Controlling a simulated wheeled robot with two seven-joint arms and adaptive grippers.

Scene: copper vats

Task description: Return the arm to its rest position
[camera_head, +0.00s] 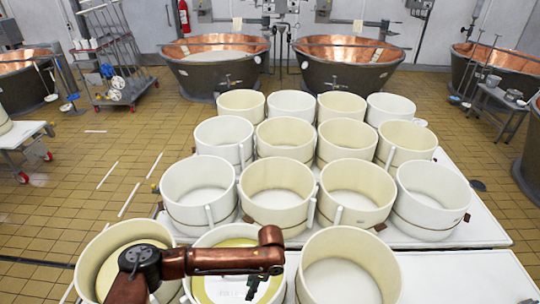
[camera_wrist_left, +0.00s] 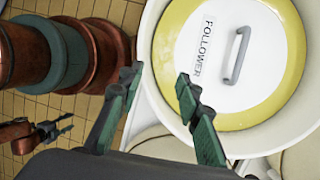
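My left arm, copper coloured, reaches in from the lower left in the head view. Its dark gripper (camera_head: 256,287) hangs over the front middle white mould. In the left wrist view the left gripper (camera_wrist_left: 158,80) has its two green fingers spread apart, with nothing between them. Beside the fingers is a white disc (camera_wrist_left: 213,65) labelled FOLLOWER, with a grey handle, lying on a yellow surface inside the mould. The follower in the head view is partly hidden by my arm. A smaller dark gripper on a copper arm, apparently my right gripper (camera_wrist_left: 66,124), shows at the left wrist view's edge, fingers apart and empty.
Several white moulds (camera_head: 275,188) stand in rows on a white table (camera_head: 465,238) in front of me. An open mould (camera_head: 345,270) is just right of the left gripper. Copper vats (camera_head: 215,65) stand behind.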

